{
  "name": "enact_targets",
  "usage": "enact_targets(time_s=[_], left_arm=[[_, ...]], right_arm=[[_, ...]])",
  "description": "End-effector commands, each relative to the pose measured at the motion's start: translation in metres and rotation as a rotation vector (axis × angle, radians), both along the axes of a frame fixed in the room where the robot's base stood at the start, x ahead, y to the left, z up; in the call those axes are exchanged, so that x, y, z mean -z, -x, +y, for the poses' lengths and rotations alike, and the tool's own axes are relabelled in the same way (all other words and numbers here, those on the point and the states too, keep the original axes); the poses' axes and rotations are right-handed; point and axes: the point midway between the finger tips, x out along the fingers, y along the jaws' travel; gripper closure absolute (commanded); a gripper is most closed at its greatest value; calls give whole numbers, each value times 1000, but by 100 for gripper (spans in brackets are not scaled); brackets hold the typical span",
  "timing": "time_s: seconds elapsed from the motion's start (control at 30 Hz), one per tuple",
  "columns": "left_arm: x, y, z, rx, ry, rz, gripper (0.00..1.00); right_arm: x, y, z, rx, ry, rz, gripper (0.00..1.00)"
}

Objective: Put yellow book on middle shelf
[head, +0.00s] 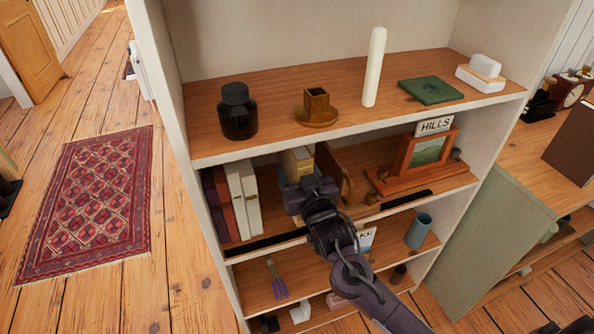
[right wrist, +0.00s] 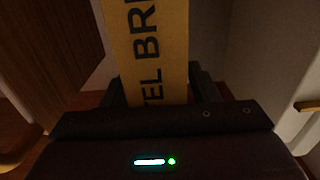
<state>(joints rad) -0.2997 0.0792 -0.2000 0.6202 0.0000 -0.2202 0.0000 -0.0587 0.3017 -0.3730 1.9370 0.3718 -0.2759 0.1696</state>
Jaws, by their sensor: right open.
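The yellow book (head: 297,160) stands upright on the shelf board below the uppermost visible one, right of several other books. In the right wrist view its yellow spine (right wrist: 150,45) with dark lettering runs down between my fingers. My right gripper (head: 303,184) reaches in from the lower right and is open around the lower part of the spine. Whether the fingers touch the book cannot be told. The gripper hides the book's lower part in the head view. The shelf board (head: 385,203) under it is brown wood. My left gripper is not in view.
White and red books (head: 235,200) stand left of the yellow book. A wooden bookend (head: 335,172) and a framed picture (head: 428,150) are to its right. The board above, holding a dark jar (head: 238,112) and a candle (head: 374,68), limits headroom. A blue cup (head: 418,230) stands below.

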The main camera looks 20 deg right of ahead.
Motion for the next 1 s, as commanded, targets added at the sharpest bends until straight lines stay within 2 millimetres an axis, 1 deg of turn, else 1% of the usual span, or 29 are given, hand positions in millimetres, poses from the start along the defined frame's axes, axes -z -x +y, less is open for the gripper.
enact_targets(time_s=[0.13,0.23,0.37,0.5,0.6,0.7,0.87,1.0], left_arm=[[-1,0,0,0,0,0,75],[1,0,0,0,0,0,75],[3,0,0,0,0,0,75],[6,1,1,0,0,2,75],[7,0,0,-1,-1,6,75],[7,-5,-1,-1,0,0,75],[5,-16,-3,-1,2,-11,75],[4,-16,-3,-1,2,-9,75]], right_arm=[[-3,1,0,0,0,0,46],[-1,13,0,-1,0,2,46],[0,38,-1,-1,0,4,46],[0,68,-2,-1,0,5,46],[0,87,-3,-1,-1,4,46],[0,102,-3,0,0,4,46],[-2,116,-4,-1,0,1,46],[-3,120,-4,1,0,0,46]])
